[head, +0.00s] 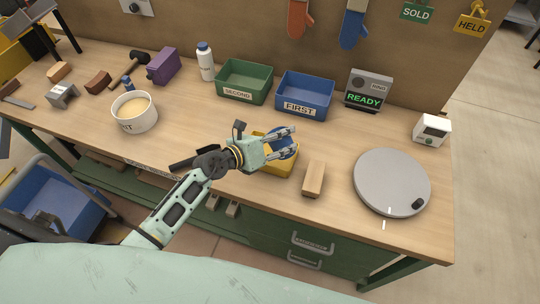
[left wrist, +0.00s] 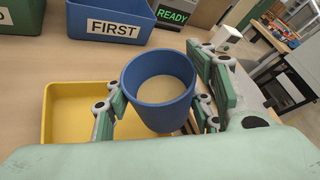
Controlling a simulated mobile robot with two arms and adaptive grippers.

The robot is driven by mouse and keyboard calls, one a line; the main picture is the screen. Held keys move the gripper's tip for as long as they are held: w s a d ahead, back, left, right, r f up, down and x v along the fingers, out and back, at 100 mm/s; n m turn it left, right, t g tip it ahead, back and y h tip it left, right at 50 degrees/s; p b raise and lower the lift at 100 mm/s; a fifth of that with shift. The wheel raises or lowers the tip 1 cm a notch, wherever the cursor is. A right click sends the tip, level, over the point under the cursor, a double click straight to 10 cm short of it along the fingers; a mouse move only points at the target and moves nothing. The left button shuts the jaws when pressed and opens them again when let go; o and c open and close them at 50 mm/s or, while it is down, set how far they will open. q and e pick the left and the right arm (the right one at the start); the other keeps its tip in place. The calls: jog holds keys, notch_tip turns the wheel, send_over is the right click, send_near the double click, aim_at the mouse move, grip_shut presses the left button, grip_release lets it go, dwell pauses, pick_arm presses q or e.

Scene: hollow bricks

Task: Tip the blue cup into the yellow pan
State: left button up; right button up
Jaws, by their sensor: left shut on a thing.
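My left gripper (head: 284,143) is shut on the blue cup (left wrist: 158,98), with fingers on both sides of it. The cup holds tan, grainy-looking contents and looks roughly upright. In the head view the cup (head: 280,137) is partly hidden by the gripper. The yellow pan (head: 283,168) lies below the gripper on the bench, partly hidden by it. In the left wrist view the pan (left wrist: 62,135) shows to the left of and under the cup, and the visible part of its floor is bare. My right gripper is not in view.
A wooden block (head: 314,178) lies right of the pan, and a round grey plate (head: 392,182) farther right. A blue FIRST bin (head: 305,108) and a green SECOND bin (head: 245,95) stand behind. A white tub (head: 134,125) stands left.

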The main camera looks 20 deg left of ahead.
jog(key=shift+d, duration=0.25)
pick_arm(q)
jog(key=shift+f, duration=0.1)
jog(key=shift+n+h+b, duration=0.4)
jog(key=shift+n+b, duration=0.2)
jog(key=shift+b, duration=0.1)
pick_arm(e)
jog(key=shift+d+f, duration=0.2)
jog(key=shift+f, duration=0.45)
pick_arm(q)
jog(key=shift+f+n+h+b, duration=0.2)
jog(key=shift+n+h+b, duration=0.15)
jog(key=shift+b, duration=0.2)
jog(key=shift+n, duration=0.35)
jog(key=shift+w+r, duration=0.1)
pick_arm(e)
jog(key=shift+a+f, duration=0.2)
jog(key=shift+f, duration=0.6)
